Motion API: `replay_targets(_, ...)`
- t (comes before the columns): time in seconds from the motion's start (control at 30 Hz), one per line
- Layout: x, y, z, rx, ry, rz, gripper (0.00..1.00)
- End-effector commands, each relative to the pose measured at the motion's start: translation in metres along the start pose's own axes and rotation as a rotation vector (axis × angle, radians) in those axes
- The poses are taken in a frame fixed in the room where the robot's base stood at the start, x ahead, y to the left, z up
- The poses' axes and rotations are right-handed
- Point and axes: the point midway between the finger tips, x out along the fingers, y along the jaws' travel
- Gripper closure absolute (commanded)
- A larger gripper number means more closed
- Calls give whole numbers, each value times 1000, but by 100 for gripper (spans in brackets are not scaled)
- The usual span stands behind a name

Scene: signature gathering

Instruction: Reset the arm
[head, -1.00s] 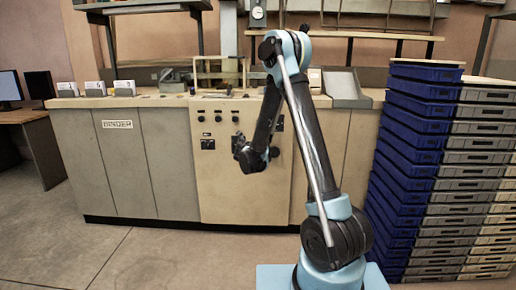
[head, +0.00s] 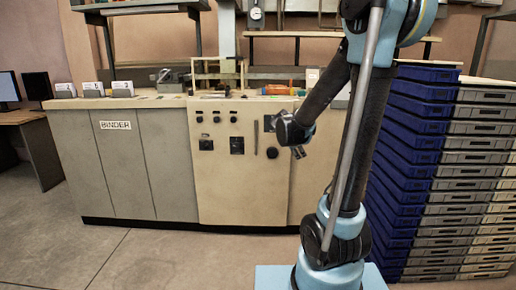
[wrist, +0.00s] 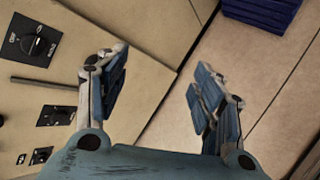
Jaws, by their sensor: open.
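My gripper (wrist: 158,88) is open and empty in the wrist view, its two jointed fingers apart with the cabinet front and floor behind them. In the head view my gripper (head: 299,151) hangs in front of the right part of the machine's cream panel, small and dark. My arm rises from its blue base at the right and bends high, partly out of the top of the picture. The gripper touches nothing that I can see.
The binder machine (head: 148,165) stands along the back, with knobs on its cream panel (head: 232,185). A tall stack of blue and grey crates (head: 475,170) stands close to my arm at the right. A desk (head: 22,117) is at the left. The floor (head: 160,260) in front is clear.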

Motion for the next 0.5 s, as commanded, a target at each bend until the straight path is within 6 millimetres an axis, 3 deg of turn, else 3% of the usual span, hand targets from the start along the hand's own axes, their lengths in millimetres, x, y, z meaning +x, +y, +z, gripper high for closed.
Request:
replay_targets(0.2, -30, -57, 22, 304, 32, -121, 39)
replay_targets(0.5, -72, -136, 32, 716, 48, -295, 39)
